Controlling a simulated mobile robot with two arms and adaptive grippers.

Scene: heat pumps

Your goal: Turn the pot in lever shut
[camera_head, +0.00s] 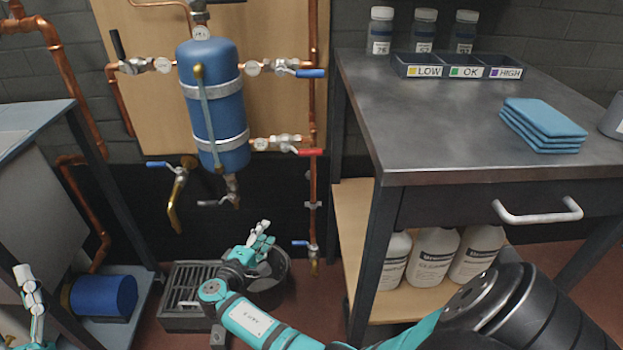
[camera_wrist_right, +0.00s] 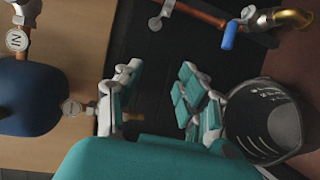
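A blue pot (camera_head: 212,105) hangs on the wooden board, with several levers around it. A black lever (camera_head: 116,43) at upper left stands upright, across its horizontal pipe. A blue lever (camera_head: 311,73) and a red lever (camera_head: 311,152) on the right point sideways. In the right wrist view, a tag (camera_wrist_right: 17,39) beside the pot (camera_wrist_right: 30,95) seems to read IN; it appears to belong to the upper-left valve. My right gripper (camera_head: 262,240) is open and empty below the pot, touching no lever; its fingers are apart in the wrist view (camera_wrist_right: 155,85). My left gripper (camera_head: 30,285) is at the lower left edge, its opening unclear.
A black bucket (camera_wrist_right: 265,120) and a floor grate (camera_head: 190,290) lie under the pipes. A brass spout (camera_head: 176,205) hangs left of the pot's bottom. A metal workbench (camera_head: 440,130) stands on the right, a blue-grey table (camera_head: 30,120) on the left.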

